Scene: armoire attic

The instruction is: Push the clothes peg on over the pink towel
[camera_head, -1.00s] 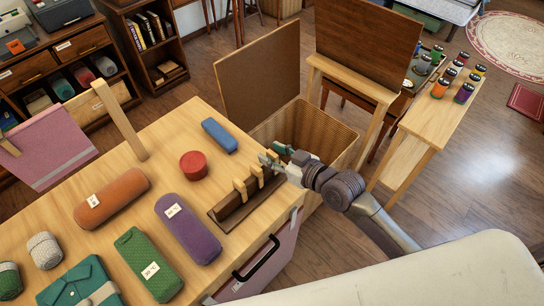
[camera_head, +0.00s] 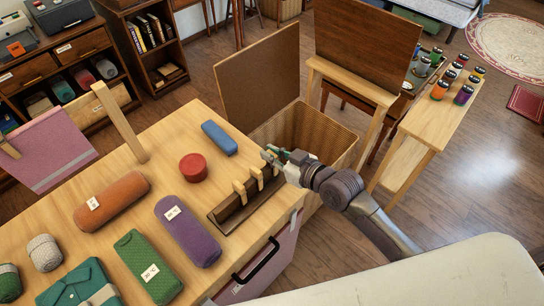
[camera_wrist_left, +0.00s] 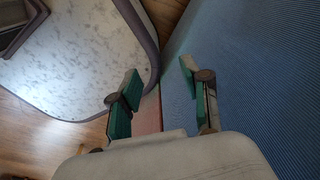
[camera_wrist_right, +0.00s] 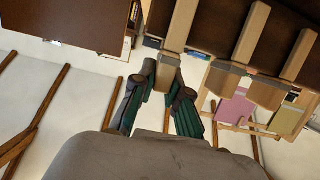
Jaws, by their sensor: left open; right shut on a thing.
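The pink towel (camera_head: 58,150) with a grey stripe hangs at the left beyond the table; a wooden peg (camera_head: 8,149) shows at its left edge. A dark wooden rack (camera_head: 247,204) near the table's right edge carries upright wooden pegs (camera_head: 240,192). My right gripper (camera_head: 270,157) is at the rack's far end. In the right wrist view its fingers (camera_wrist_right: 161,90) are shut on a clothes peg (camera_wrist_right: 167,65), whose far end meets the dark rack. My left gripper (camera_wrist_left: 161,90) is open and empty, out of the head view.
On the table (camera_head: 160,185) lie an orange roll (camera_head: 112,198), a purple roll (camera_head: 188,230), a green roll (camera_head: 148,267), a red round tin (camera_head: 193,167) and a blue case (camera_head: 219,137). A wooden post (camera_head: 120,122) rises at the back edge.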

